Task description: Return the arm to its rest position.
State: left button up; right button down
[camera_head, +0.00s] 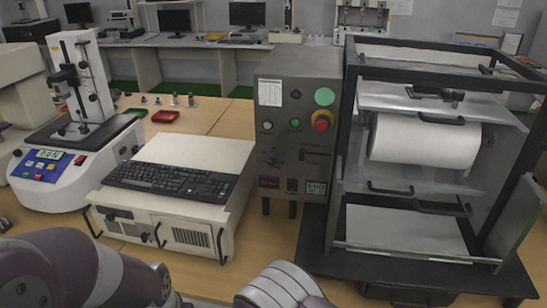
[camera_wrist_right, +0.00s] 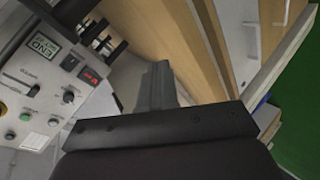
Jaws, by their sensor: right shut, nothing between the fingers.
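My right gripper (camera_wrist_right: 158,82) shows in the right wrist view, its grey fingers closed together with nothing between them. Beyond the fingertips are a pale surface and wooden panels, and I see no contact with them. In the head view, parts of my arms show at the lower left and bottom middle. No gripper fingers are visible there, and my left gripper is out of view.
A grey control box (camera_head: 284,151) with a red knob stands beside a black-framed machine (camera_head: 341,150) holding a white roll (camera_head: 425,140). A keyboard (camera_head: 171,181) lies on a beige case (camera_head: 190,153). A test stand (camera_head: 62,190) is at left. In the wrist view, the control box (camera_wrist_right: 38,95) is close at left.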

jog(key=s+d+r+m+g+y+p, duration=0.1)
jog(key=s+d+r+m+g, duration=0.25)
jog(key=s+m+g, duration=0.4)
pick_arm(q)
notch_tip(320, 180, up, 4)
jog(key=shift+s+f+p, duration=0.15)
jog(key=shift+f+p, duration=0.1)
jog(key=shift+p, duration=0.95)
pick_arm(e)
jog(key=s+d+r+m+g, duration=0.1)
jog(key=s+d+r+m, duration=0.1)
jog(key=d+r, duration=0.5)
jog(key=s+d+r+m+g+h, duration=0.1)
jog(key=s+d+r, duration=0.3)
jog(key=d, duration=0.7)
notch_tip(320, 180, up, 3)
jog(key=shift+s+f+m+g, duration=0.15)
jog(key=shift+s+m+g, duration=0.3)
jog(key=shift+m, duration=0.3)
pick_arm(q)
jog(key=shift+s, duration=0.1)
pick_arm(e)
jog(key=shift+d, duration=0.1)
